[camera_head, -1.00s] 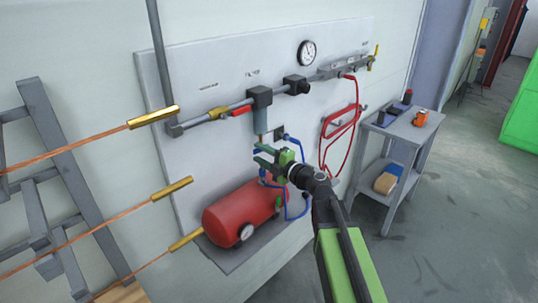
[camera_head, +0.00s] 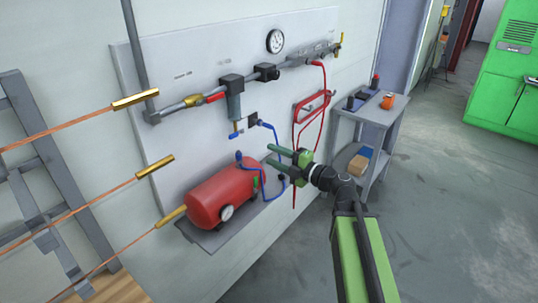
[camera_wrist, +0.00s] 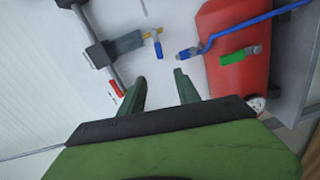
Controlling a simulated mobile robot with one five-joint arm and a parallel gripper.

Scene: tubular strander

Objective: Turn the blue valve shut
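A small blue handle (camera_head: 236,134) sits at the bottom of the grey filter bowl (camera_head: 233,106) on the wall panel. It also shows in the wrist view (camera_wrist: 157,47), ahead of my fingers. A second blue fitting (camera_head: 239,156) stands on top of the red tank (camera_head: 222,193) where the blue hose joins; in the wrist view it is a blue piece (camera_wrist: 188,53). I cannot tell for certain which one is the valve. My gripper (camera_head: 270,155) is open and empty, its green fingers pointing left, to the right of both and apart from them.
A green handle (camera_wrist: 241,54) is on the tank close to the blue hose (camera_wrist: 250,23). A red hose (camera_head: 312,108) hangs on the panel behind my gripper. A grey cart (camera_head: 372,112) stands to the right. Copper wires (camera_head: 62,130) cross at left. The floor at right is clear.

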